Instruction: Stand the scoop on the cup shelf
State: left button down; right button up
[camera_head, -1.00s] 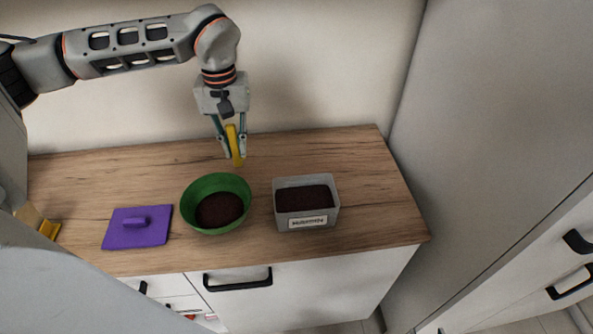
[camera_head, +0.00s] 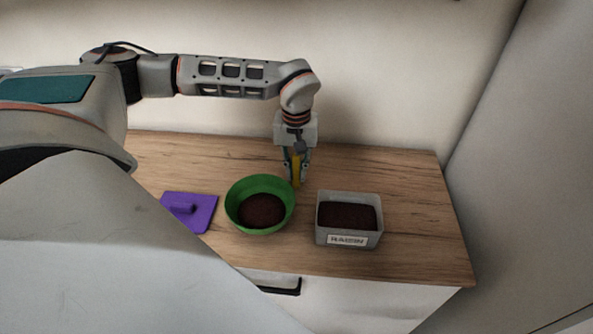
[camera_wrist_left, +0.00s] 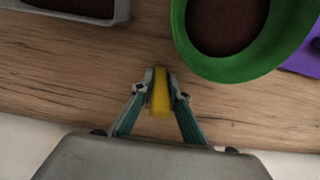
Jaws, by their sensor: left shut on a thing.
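My left gripper (camera_head: 297,177) is shut on a yellow piece, which I take to be the scoop (camera_head: 296,168). It hangs between the fingers, behind the gap between the green bowl and the grey box. In the left wrist view the scoop (camera_wrist_left: 160,93) sits between the two fingertips (camera_wrist_left: 160,90) above the wooden counter. Most of its shape is hidden by the fingers and the view angle, and I cannot tell whether it touches the counter. The cup shelf is not in view. My right gripper is not in view.
The green bowl (camera_head: 232,206) holds dark contents. The grey labelled box (camera_head: 322,228) right of it also holds dark contents. A purple lid (camera_head: 203,212) lies left of the bowl. The wooden counter (camera_head: 420,220) is clear at right; a wall stands behind.

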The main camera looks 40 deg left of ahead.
pick_arm(q)
jog(key=shift+f, duration=0.2)
jog(key=shift+f, duration=0.15)
jog(key=c, duration=2)
grip_release()
